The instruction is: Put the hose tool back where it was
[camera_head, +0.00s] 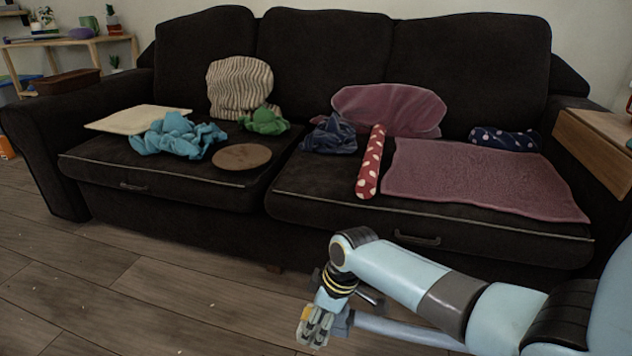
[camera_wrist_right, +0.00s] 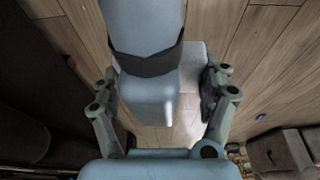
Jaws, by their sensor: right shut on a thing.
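My right gripper (camera_head: 314,332) is low over the wooden floor in front of the sofa, at the bottom middle of the head view. In the right wrist view its two fingers (camera_wrist_right: 160,82) stand on either side of a pale blue-grey piece with a dark edge, which seems to be the hose tool (camera_wrist_right: 148,95). The gripper is shut on it. The tool reaches up out of the wrist picture, so its far end is hidden there. In the head view the held part is small and hard to make out. My left gripper is not in view.
A dark sofa (camera_head: 180,235) fills the back. On it lie a wooden disc (camera_head: 241,157), a red spotted roll (camera_head: 370,163), a pink blanket (camera_head: 470,180) and several cloths and cushions. A wooden side table (camera_head: 598,140) stands at right. The floor (camera_head: 130,290) at left front is clear.

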